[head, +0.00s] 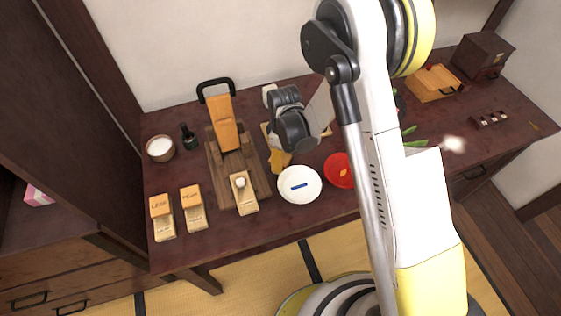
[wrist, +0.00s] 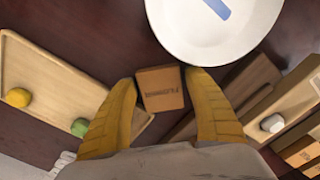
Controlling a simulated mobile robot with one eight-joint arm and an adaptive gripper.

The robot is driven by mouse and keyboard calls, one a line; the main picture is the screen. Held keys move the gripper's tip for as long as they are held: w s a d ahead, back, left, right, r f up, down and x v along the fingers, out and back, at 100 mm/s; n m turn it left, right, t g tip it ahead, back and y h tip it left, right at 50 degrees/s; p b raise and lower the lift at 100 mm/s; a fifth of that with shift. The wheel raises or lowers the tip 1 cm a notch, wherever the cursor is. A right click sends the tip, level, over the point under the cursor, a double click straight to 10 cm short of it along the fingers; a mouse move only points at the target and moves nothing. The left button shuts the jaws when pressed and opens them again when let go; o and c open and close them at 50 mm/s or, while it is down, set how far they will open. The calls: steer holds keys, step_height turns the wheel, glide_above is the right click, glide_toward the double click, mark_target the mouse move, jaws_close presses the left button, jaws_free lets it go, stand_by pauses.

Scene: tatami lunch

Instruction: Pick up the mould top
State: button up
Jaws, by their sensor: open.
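A small orange-brown wooden block (wrist: 161,88) with dark lettering, too small to read, lies on the dark table between my fingertips in the wrist view. It looks like the mould top. My gripper (wrist: 160,80) is open, with one yellow finger on each side of the block; I cannot tell whether either touches it. In the head view my gripper (head: 278,171) is low over the table, behind the white plate (head: 299,197), and hides the block.
The white plate, with a blue strip on it, is close to the fingertips. A wooden board (head: 259,181) with a tall orange piece (head: 224,122) stands left. A pale mould (head: 244,203) holds something white. Lettered blocks (head: 191,196) lie further left. A red bowl (head: 340,181) is right.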

steer(key=shift+r, duration=0.1)
steer(key=c, duration=0.8)
steer(key=shift+c, duration=0.2)
